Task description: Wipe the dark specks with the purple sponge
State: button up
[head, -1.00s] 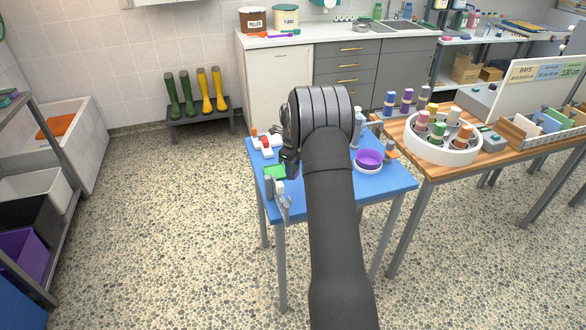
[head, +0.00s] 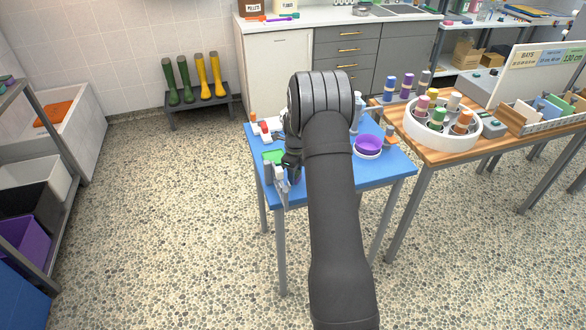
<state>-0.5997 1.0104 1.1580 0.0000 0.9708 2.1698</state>
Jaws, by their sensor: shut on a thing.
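My gripper (head: 292,174) is at the left part of the blue table (head: 383,181), low over its near left area, beside a green flat item (head: 273,157). Its fingers are small and dark here. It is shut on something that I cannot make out. I cannot pick out a purple sponge or any dark specks; my arm covers the middle of the table. A purple bowl (head: 368,145) stands at the right of the table.
A grey and white fixture (head: 280,174) stands at the near left edge, close to my gripper. Red and white items (head: 265,128) lie at the back left. A wooden table (head: 440,159) with a round white tray (head: 412,133) adjoins on the right.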

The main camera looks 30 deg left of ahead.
jog(key=shift+s+d, duration=0.2)
jog(key=shift+s, duration=0.05)
jog(key=shift+w+a+r, duration=0.15)
jog(key=shift+w+a, duration=1)
jog(key=shift+w+a+r, duration=0.15)
jog(key=shift+r, duration=0.35)
jog(key=shift+w+a+r, duration=0.1)
jog(key=shift+r, duration=3.3)
